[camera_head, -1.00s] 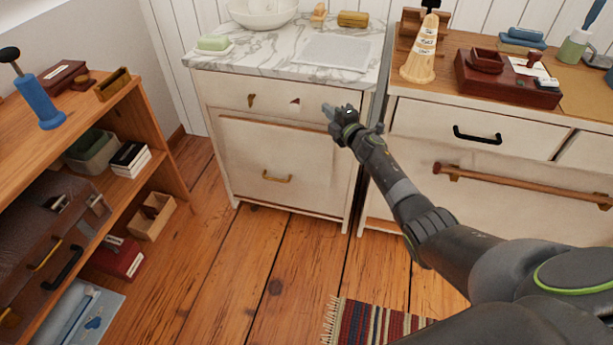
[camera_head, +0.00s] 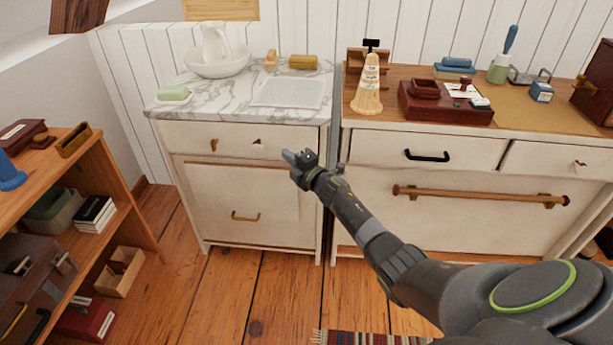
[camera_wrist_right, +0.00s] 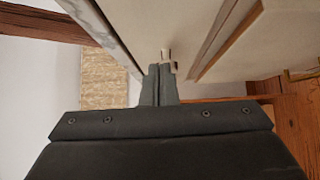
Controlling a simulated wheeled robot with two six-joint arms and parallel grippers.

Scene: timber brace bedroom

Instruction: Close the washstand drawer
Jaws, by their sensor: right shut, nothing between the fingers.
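The washstand (camera_head: 185,215) is a white cabinet with a marble top (camera_head: 215,98). Its drawer (camera_head: 190,137) is the upper front panel under the marble; it looks flush or nearly flush, and any small gap is too fine to tell. Small fittings show on the drawer's front. My right gripper (camera_head: 290,158) is shut and empty, at the right part of the drawer front. In the right wrist view its closed fingertips (camera_wrist_right: 160,70) point at the pale front, close to a small light fitting (camera_wrist_right: 168,57); I cannot tell whether they touch. My left gripper is out of view.
A jug and basin (camera_head: 217,62), soap (camera_head: 173,92) and a brush stand on the marble. A wooden dresser (camera_head: 420,200) with a rail is at the right. An open shelf (camera_head: 110,170) is at the left. The plank floor in front is mostly clear.

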